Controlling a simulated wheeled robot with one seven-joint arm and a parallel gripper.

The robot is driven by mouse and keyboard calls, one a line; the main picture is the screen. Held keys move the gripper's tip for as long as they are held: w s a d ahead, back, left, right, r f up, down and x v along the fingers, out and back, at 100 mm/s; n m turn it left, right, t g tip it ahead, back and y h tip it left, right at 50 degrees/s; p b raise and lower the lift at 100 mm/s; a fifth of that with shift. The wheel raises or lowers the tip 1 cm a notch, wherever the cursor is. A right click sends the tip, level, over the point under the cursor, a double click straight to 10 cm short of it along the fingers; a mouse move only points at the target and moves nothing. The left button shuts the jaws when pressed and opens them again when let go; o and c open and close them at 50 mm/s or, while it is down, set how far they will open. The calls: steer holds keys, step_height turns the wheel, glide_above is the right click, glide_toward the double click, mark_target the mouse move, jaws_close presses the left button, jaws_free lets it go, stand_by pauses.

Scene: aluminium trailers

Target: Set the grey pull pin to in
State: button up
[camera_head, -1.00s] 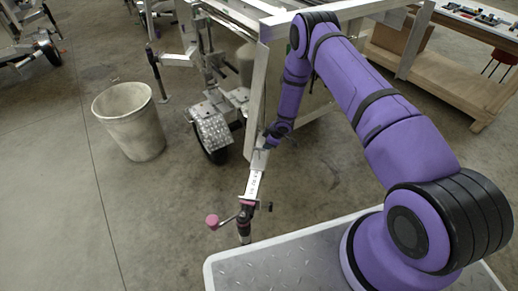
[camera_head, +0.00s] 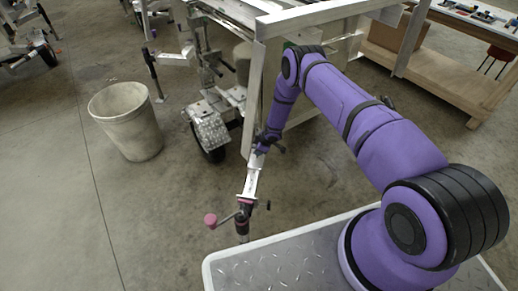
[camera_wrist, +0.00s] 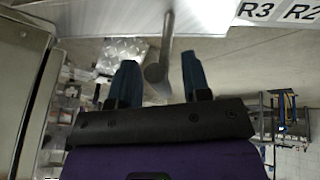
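In the wrist view a grey rod with a rounded end (camera_wrist: 157,72), which looks like the pull pin, extends from a pale metal surface between my fingers. My gripper (camera_wrist: 160,72) is open, with one dark blue finger on each side of the rod. Gaps show on both sides in this view; I cannot tell the depth between them. In the head view my gripper (camera_head: 264,147) is beside the trailer's silver tongue (camera_head: 251,183). The pin cannot be made out there, and its in or out position is unclear.
A jack with a pink crank knob (camera_head: 211,220) stands at the tongue's near end. A trailer frame post (camera_head: 254,95) rises close beside my arm. A grey bin (camera_head: 126,122) stands to the left, with open floor around it. A wooden bench (camera_head: 450,80) is at the right.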

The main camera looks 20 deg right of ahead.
jaws_close()
steer(key=shift+f, duration=1.9)
steer(key=shift+s, duration=0.1)
steer(key=shift+o, duration=0.2)
jaws_free()
steer(key=v, duration=1)
steer(key=shift+d+r, duration=0.2)
steer(key=shift+r, duration=0.1)
